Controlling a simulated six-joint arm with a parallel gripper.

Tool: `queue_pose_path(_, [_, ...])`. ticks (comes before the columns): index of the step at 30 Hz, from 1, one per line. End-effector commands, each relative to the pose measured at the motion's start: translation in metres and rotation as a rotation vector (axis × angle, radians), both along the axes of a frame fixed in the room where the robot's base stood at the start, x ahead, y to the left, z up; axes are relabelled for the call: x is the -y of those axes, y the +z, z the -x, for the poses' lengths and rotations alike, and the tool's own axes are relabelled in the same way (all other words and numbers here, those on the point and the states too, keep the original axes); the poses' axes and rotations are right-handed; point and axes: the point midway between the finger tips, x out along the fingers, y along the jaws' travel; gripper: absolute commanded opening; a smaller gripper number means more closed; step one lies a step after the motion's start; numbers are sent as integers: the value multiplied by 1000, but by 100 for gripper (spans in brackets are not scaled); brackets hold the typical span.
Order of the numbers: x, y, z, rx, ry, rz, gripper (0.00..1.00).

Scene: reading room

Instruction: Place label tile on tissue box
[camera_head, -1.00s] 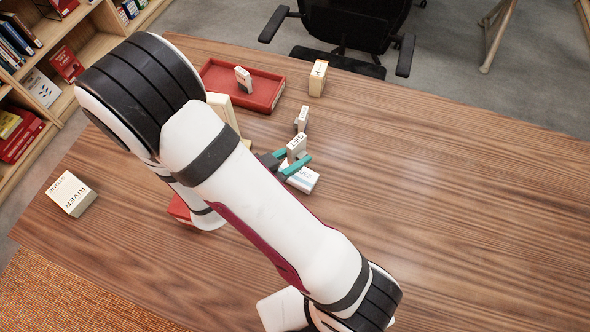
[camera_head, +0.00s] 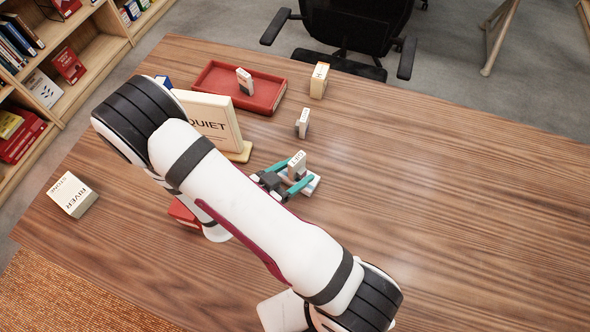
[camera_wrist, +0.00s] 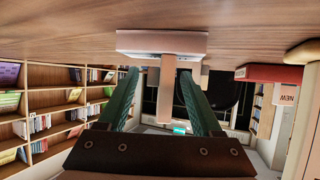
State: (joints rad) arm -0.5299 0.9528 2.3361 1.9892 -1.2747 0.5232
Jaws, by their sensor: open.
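The label tile (camera_head: 297,162) is a small pale upright block with dark lettering on its top. It stands upright on the flat white-and-blue tissue box (camera_head: 313,183), which lies on the wooden table and is partly hidden by my gripper. In the wrist view, which is upside down, the tile (camera_wrist: 168,90) meets the face of the box (camera_wrist: 142,43). My gripper (camera_head: 298,173) is open, its two teal fingers on either side of the tile. A gap shows between the tile and each finger in the wrist view (camera_wrist: 159,80).
A QUIET sign (camera_head: 212,122) stands left of the gripper. Behind are a red tray (camera_head: 262,97) holding a small block (camera_head: 245,80), another small block (camera_head: 302,123) and a cream box (camera_head: 319,80). A RIVER STONE box (camera_head: 72,195) sits left. The table's right side is clear.

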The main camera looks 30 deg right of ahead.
Motion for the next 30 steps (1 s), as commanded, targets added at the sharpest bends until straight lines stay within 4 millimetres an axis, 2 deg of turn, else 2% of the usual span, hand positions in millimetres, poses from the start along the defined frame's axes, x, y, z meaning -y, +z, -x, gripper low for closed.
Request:
queue_pose_path(5, [-2,4,1,1,2,0,66])
queue_pose_path(8, [-18,12,6,3,5,0,66])
queue_pose_path(15, [-69,40,26,5,6,-2,66])
queue_pose_path(18, [-85,50,34,4,4,-2,66])
queue_pose_path(22, [-98,56,38,4,3,-9,66])
queue_pose_path(23, [-101,56,35,9,7,-35,66])
queue_pose_path(25, [-114,53,15,41,43,-184,66])
queue_pose_path(27, [-141,57,-22,85,134,-446,66])
queue_pose_path(29, [-170,73,-49,103,254,-679,66])
queue_pose_path(30, [-189,91,-60,98,348,-814,66])
